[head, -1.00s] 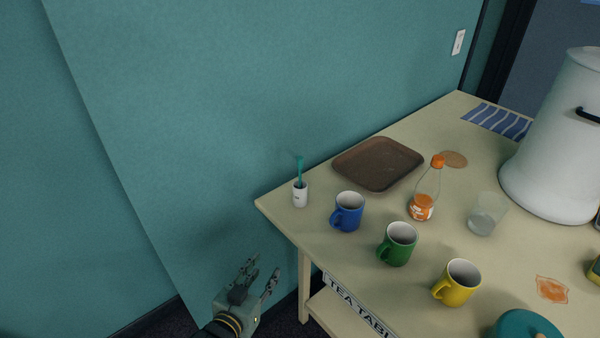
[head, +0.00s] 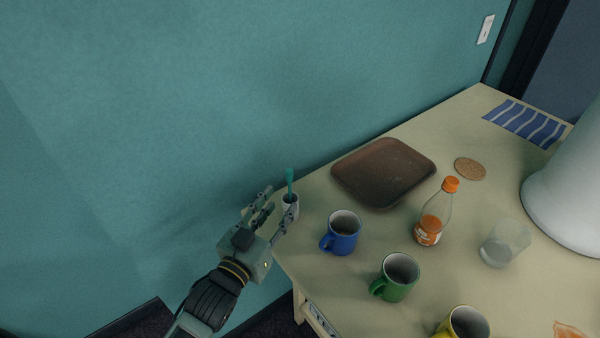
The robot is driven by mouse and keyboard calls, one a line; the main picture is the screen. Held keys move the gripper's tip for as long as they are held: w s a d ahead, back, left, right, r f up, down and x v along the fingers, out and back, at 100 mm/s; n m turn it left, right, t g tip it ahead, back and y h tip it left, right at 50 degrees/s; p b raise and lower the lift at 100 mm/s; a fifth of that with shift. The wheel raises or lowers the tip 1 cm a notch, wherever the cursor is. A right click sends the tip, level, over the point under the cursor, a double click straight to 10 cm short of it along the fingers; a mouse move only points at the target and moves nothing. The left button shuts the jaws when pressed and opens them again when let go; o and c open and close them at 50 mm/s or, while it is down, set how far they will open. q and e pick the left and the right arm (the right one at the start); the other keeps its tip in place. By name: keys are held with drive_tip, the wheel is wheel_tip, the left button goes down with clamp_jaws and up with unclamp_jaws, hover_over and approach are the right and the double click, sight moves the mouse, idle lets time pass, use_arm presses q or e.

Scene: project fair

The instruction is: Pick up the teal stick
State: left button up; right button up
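The teal stick (head: 290,180) stands upright in a small white cup (head: 291,207) at the table's left corner, near the wall. Only its upper part shows above the rim. My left gripper (head: 277,205) is at the cup with its fingers spread, pointing towards it. The fingers cover part of the cup, and I cannot tell whether they touch it. Nothing is held between them. My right gripper is not in view.
A blue mug (head: 341,236) stands just right of the cup, with a green mug (head: 397,278) and a yellow mug (head: 466,324) nearer. A brown tray (head: 384,172) lies behind. An orange-capped bottle (head: 433,215) and a clear glass (head: 503,243) stand further right.

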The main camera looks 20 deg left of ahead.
sight(289, 186)
use_arm(q)
drive_tip(key=w+p, duration=0.1)
drive_tip(key=w, duration=0.1)
drive_tip(key=w+p, duration=0.1)
drive_tip(key=w, duration=0.2)
drive_tip(key=w+p, duration=0.1)
drive_tip(key=w, duration=0.1)
drive_tip(key=shift+w+d+r, duration=0.25)
drive_tip(key=shift+w+d, duration=0.1)
drive_tip(key=shift+s, duration=0.1)
clamp_jaws()
